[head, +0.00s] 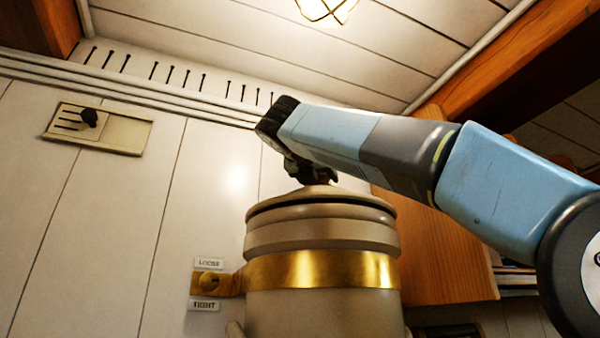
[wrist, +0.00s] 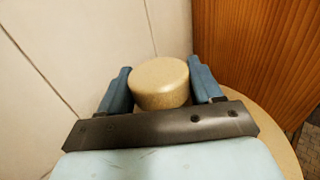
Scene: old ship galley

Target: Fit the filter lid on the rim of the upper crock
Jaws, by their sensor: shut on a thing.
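The upper crock (head: 322,238) is a beige cylinder standing upright against the wall, held by a brass band. The beige filter lid (head: 290,203) is over its top, roughly level and centred. A dark line runs under the lid's edge; I cannot tell whether it is fully seated or slightly above the rim. My gripper (head: 312,176) reaches in from the right above the lid. In the wrist view, its blue fingers stand either side of the lid's round, pale knob (wrist: 158,84), shut on it. Part of the lid's disc (wrist: 268,122) shows behind the gripper; the crock's rim is hidden there.
White panelled wall (head: 110,210) lies close behind and left. A wooden cabinet side (head: 450,255) is close on the right. A lamp (head: 325,8) hangs on the ceiling above.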

